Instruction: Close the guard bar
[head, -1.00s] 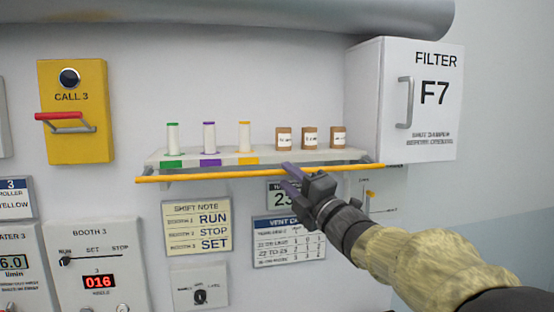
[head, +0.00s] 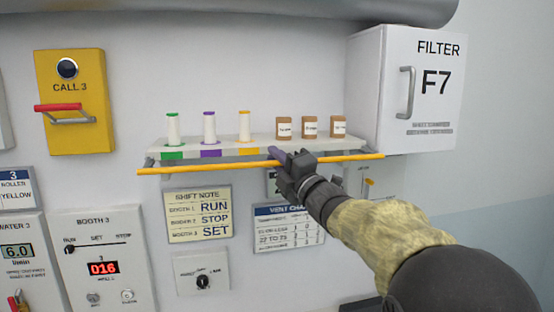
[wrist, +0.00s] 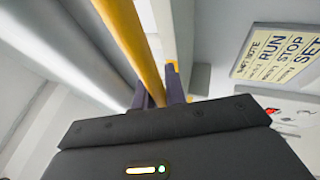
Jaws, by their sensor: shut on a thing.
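The guard bar (head: 210,168) is a long yellow rod running along the front of the white shelf (head: 345,148), slightly below its front edge. My gripper (head: 284,157) is shut on the bar right of its middle, with my arm reaching in from the lower right. In the wrist view the bar (wrist: 130,40) runs down to between my dark purple fingers (wrist: 160,95). The fingers hide the gripped part of the bar.
Several spools and brown boxes stand on the shelf, including a purple-topped spool (head: 209,127). The filter box (head: 410,90) is to the right, the yellow call box (head: 75,100) to the left. Signs and panels, including the shift note (head: 198,214), hang below.

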